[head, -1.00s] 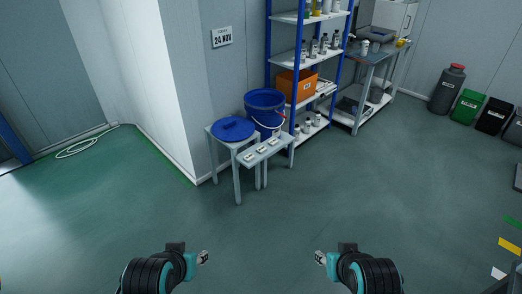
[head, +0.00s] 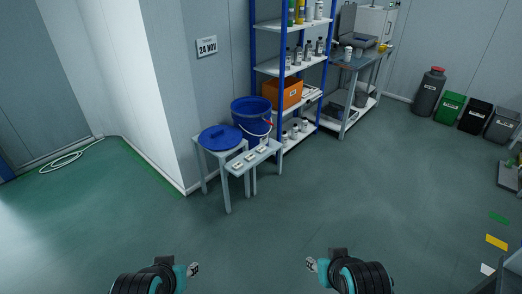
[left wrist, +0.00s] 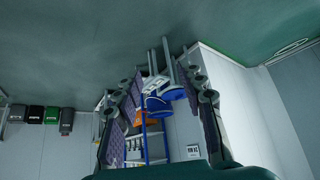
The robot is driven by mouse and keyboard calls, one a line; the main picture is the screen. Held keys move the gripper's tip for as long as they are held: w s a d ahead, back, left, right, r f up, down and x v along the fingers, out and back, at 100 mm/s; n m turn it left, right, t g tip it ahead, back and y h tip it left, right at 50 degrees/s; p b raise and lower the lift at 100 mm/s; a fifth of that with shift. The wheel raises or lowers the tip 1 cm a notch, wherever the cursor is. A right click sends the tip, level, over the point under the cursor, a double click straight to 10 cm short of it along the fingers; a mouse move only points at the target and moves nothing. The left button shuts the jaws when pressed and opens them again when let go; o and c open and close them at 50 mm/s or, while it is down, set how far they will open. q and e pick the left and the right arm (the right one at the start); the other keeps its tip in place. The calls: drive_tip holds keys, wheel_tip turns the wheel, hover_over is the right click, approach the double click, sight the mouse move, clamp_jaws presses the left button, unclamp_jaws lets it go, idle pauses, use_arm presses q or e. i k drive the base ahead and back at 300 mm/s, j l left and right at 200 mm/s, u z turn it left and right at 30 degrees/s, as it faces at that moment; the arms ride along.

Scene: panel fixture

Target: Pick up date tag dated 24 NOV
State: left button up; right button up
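Several small pale date tags (head: 249,158) lie in a row on a narrow grey stand (head: 238,170) by the wall. Their print is too small to read. A wall sign (head: 207,47) above them reads 24 NOV; it also shows upside down in the left wrist view (left wrist: 193,152). My left gripper (head: 193,269) is at the bottom of the head view, far from the stand. In the left wrist view it is open (left wrist: 163,75), with nothing between its fingers. My right gripper (head: 311,265) is also far from the stand; its finger opening is too small to judge.
A blue lid (head: 221,138) rests on a grey stool and a blue bucket (head: 250,114) stands behind the tags. A blue-post shelf (head: 290,68) and a workbench (head: 352,62) stand to the right. Bins (head: 450,107) line the right wall. The green floor ahead is clear.

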sight(250, 157)
drive_tip(key=i+l+z, duration=0.1)
drive_tip(key=i+z, duration=0.15)
drive_tip(key=i, duration=0.4)
drive_tip(key=i+z, duration=0.25)
drive_tip(key=i, duration=0.35)
drive_tip(key=i+j+z, duration=0.25)
drive_tip(key=i, duration=0.35)
drive_tip(key=i+l, duration=0.05)
